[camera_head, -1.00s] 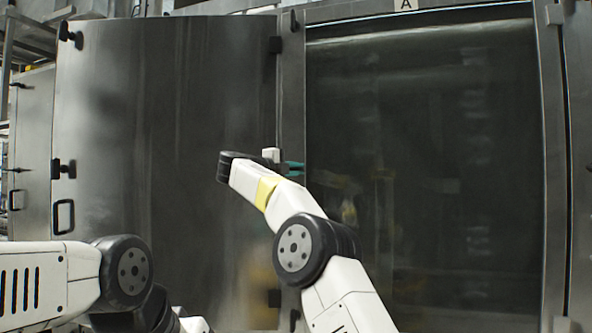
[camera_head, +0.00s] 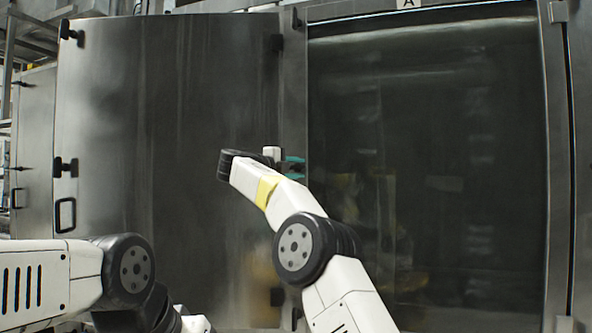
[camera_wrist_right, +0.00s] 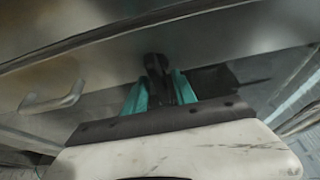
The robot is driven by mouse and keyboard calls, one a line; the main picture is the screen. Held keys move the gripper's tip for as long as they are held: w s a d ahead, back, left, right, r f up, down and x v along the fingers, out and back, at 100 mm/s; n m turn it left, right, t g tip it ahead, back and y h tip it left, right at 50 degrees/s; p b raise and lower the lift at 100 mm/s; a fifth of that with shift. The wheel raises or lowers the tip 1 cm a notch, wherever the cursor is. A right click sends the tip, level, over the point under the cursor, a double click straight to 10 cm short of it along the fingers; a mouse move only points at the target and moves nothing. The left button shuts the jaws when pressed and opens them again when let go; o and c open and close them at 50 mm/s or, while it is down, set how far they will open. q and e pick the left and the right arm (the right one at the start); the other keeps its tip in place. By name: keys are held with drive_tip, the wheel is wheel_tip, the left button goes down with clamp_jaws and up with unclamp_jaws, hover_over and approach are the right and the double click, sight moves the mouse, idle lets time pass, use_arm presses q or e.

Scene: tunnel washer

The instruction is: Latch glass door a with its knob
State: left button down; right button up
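Glass door a (camera_head: 430,170) is the large dark pane at right in the head view, under the label "A" (camera_head: 408,3). It looks flush in its frame. My right gripper (camera_head: 294,165) is at the frame post along the door's left edge, its teal fingers partly hidden by my wrist. In the right wrist view my right gripper (camera_wrist_right: 160,92) has a finger on each side of a black knob (camera_wrist_right: 157,68). The knob fills the gap, and the fingers seem to touch it. My left arm is at the lower left of the head view, with its gripper out of frame.
A large steel panel (camera_head: 165,130) with black latches (camera_head: 65,167) and a handle (camera_head: 65,214) stands left of the post. A metal bar handle (camera_wrist_right: 55,98) shows at left in the right wrist view. My right forearm crosses in front of the post.

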drive_tip(key=v, duration=0.7)
drive_tip(key=shift+s+a, duration=0.25)
drive_tip(key=shift+a, duration=0.05)
drive_tip(key=shift+a, duration=0.1)
